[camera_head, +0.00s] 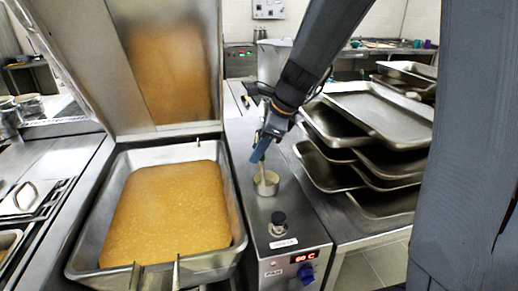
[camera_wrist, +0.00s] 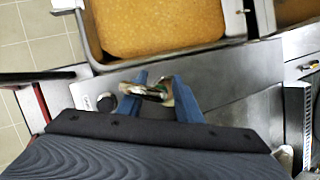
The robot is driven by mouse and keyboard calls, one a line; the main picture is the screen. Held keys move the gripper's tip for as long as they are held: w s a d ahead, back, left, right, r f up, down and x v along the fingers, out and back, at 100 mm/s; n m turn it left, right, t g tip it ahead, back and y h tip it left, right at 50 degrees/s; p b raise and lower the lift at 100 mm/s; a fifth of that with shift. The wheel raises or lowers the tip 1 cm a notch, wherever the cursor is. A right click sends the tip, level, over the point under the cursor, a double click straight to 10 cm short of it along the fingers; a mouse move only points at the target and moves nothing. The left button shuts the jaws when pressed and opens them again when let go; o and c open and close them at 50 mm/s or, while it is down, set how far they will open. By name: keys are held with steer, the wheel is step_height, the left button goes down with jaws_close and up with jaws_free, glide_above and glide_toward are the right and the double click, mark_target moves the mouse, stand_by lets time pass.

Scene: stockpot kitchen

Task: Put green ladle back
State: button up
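My gripper (camera_head: 260,150) hangs just above a small metal cup (camera_head: 267,185) on the steel counter in the head view. A thin pale handle stands in the cup and reaches up toward the fingers. In the wrist view my two blue fingers (camera_wrist: 159,78) are spread apart. The small metal cup and a blurred bit of green (camera_wrist: 168,92) show between or below them. I cannot tell whether the fingers touch the handle. No whole green ladle is clear in either view.
A large open pan (camera_head: 82,262) of orange-brown soup is left of the counter, its lid (camera_head: 115,60) raised behind. A black knob (camera_head: 279,219) and a control panel (camera_head: 300,268) are in front of the cup. Stacked steel trays (camera_head: 375,115) stand at right.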

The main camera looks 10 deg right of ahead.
steer(key=b+v, duration=0.1)
steer(key=v, duration=1.1)
steer(key=s+f+n+g+h, duration=0.1)
steer(key=s+f+n, duration=0.6)
steer(key=f+n, duration=0.3)
steer(key=s+f+n+g+h, duration=0.1)
steer(key=s+f+n+h, duration=0.1)
steer(key=s+f+n, duration=0.5)
step_height(320, 180, down, 3)
steer(key=n, duration=0.4)
steer(key=shift+d+n+h, duration=0.3)
steer(key=shift+d+n, duration=0.1)
steer(key=shift+w+r, duration=0.1)
steer(key=shift+r, duration=0.1)
steer(key=shift+f+g+b, duration=0.3)
steer(key=shift+f+b, duration=0.25)
steer(key=shift+f, duration=0.05)
